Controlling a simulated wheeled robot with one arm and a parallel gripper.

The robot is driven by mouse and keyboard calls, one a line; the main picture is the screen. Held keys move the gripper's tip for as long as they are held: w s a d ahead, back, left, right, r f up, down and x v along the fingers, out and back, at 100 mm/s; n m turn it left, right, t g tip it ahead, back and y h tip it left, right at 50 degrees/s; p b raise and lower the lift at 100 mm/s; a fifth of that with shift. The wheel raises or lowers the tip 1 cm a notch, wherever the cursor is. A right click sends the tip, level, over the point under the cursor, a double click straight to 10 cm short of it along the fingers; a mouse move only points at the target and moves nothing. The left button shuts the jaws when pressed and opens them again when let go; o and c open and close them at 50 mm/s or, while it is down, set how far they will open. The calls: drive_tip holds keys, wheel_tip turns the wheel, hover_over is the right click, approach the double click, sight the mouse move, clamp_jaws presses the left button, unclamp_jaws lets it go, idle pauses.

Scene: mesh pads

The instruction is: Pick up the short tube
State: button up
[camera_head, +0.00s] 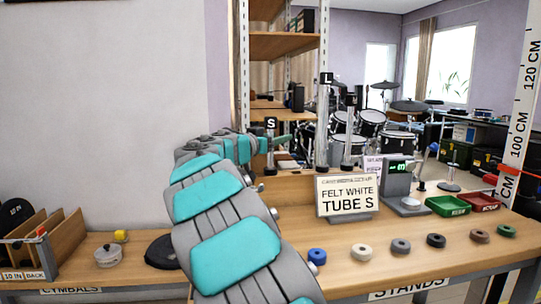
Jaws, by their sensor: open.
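The short tube (270,128) stands upright behind the bench, with a black top marked S. My arm reaches from the bottom of the view towards it. My gripper (273,143) is small and far off at the tube's height, open, with its fingers by the tube. I cannot tell whether they touch it. The tube's lower part is partly hidden by my gripper and arm. A taller tube marked L (323,125) and another dark-topped tube (349,135) stand upright to its right.
A sign (346,196) reads "FELT WHITE TUBE S". Several coloured rings, including a blue one (317,256), line the bench front. A scale (402,185), a green tray (446,206) and a red tray (480,202) stand right. A shelf post (243,80) rises close left of the short tube.

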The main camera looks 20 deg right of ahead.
drive_tip(key=shift+c, duration=0.2)
clamp_jaws()
idle(1.1)
